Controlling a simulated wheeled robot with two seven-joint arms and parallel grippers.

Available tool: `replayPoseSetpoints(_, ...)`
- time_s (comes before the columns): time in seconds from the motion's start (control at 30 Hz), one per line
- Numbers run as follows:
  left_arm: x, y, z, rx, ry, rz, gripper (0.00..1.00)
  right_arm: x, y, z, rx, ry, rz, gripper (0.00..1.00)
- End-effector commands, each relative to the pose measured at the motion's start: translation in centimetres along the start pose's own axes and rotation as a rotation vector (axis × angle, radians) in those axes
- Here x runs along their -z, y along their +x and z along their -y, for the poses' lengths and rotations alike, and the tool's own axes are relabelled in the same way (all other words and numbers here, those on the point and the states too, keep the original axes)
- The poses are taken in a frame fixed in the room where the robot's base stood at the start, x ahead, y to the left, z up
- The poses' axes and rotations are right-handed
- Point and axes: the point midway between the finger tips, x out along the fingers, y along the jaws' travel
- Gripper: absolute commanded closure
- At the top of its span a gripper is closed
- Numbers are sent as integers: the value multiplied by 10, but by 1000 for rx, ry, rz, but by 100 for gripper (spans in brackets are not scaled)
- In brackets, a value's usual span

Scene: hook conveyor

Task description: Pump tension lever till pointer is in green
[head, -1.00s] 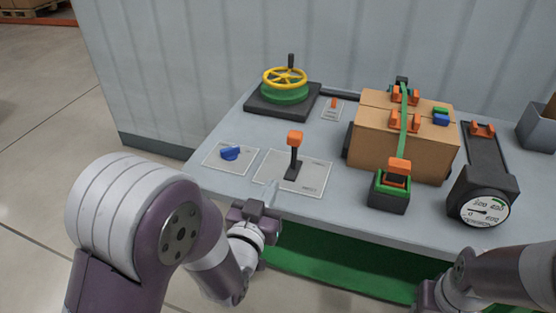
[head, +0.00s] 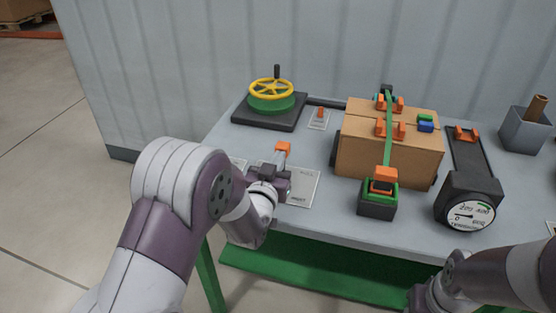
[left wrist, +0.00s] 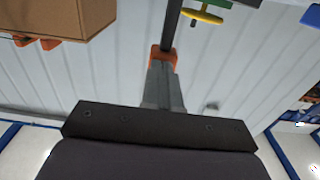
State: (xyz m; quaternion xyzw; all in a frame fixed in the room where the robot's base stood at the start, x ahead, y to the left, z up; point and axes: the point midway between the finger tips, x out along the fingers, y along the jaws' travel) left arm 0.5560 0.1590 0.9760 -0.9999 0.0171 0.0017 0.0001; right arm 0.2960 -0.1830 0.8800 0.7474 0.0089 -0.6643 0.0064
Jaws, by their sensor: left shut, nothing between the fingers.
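An orange-topped lever (head: 282,148) stands on a pale plate (head: 303,187). My left gripper (head: 280,163) is shut and empty, its fingers at the lever, just below the orange knob in the head view. In the left wrist view the shut fingers (left wrist: 163,88) point at the orange knob (left wrist: 163,58); I cannot tell whether they touch. The lever's lower part is hidden by the gripper. The round tension gauge (head: 472,214) has its pointer towards the left, in the white, away from the green arc. My right gripper (head: 422,298) is partly visible at the bottom edge.
A cardboard box (head: 360,160) with a green strap (head: 388,135) stands right of the lever. An orange-topped buckle block (head: 378,205) is at its front. A yellow handwheel (head: 271,89) is behind the lever. A grey bin (head: 522,132) stands at the far right.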

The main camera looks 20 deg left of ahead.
Motion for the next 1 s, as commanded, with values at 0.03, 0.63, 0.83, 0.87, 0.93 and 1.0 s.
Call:
replayPoseSetpoints(0.03,0,1,0,0,0,1,100,0,0,0,0,0,0,57)
replayPoseSetpoints(0.63,11,11,0,0,0,81,100,3,-25,0,0,0,0,57)
replayPoseSetpoints(0.83,18,27,0,0,0,219,100,7,-55,0,0,0,0,57)
replayPoseSetpoints(0.87,18,29,0,0,0,241,100,7,-60,0,0,0,0,57)
replayPoseSetpoints(0.93,18,36,0,0,0,292,100,8,-69,0,0,0,0,57)
replayPoseSetpoints(1.0,18,41,0,0,0,341,100,9,-76,0,0,0,0,57)
